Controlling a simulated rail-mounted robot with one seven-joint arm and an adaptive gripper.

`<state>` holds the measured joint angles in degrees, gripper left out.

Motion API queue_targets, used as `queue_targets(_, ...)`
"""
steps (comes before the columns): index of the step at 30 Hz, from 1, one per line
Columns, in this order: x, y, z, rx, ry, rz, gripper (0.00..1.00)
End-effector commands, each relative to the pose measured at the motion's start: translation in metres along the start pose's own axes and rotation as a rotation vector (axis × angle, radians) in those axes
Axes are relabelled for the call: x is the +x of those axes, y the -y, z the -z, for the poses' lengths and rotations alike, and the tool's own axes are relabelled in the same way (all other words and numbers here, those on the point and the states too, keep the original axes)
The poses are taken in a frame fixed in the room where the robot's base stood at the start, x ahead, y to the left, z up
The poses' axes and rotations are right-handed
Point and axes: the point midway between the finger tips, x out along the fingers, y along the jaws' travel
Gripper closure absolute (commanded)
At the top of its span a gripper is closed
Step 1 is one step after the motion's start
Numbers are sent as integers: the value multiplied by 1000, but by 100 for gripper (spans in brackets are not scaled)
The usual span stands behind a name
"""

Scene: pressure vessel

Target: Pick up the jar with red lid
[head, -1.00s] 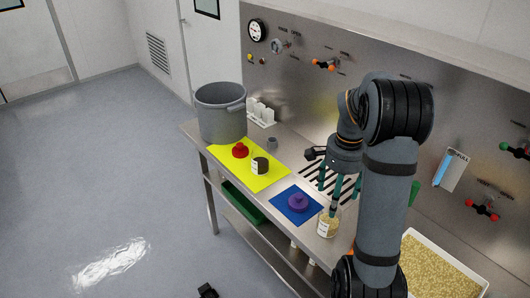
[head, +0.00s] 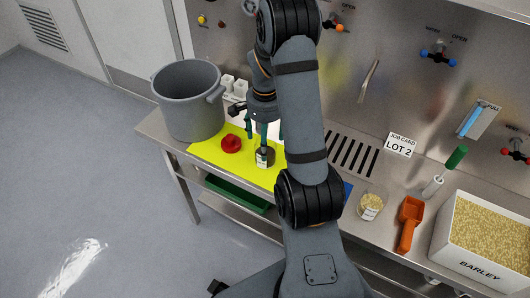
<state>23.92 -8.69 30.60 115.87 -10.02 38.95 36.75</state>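A small jar (head: 265,157) with dark contents or top and a white label stands upright on the yellow mat (head: 208,150). A red lid (head: 231,144) lies on the same mat, just left of the jar and apart from it. My gripper (head: 266,140) points down over the jar with its teal fingers spread. The fingertips are near the jar's top, one on each side in the picture; I cannot tell whether they touch it.
A large grey pot (head: 188,100) stands left of the mat, with a white rack (head: 235,88) behind. Right are a grain jar (head: 370,206), an orange scoop (head: 410,222), a green-handled tool (head: 446,170) and a barley bin (head: 484,236). My arm hides most of the blue mat (head: 347,190).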

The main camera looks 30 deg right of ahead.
Motion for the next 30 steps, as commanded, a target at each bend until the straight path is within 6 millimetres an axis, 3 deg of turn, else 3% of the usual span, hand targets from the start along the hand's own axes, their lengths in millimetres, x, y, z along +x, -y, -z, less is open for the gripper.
queue_targets(5,18,0,0,-1,1,-2,24)
queue_targets(13,21,0,0,-1,-1,1,25)
queue_targets(30,21,0,0,-1,-1,1,58)
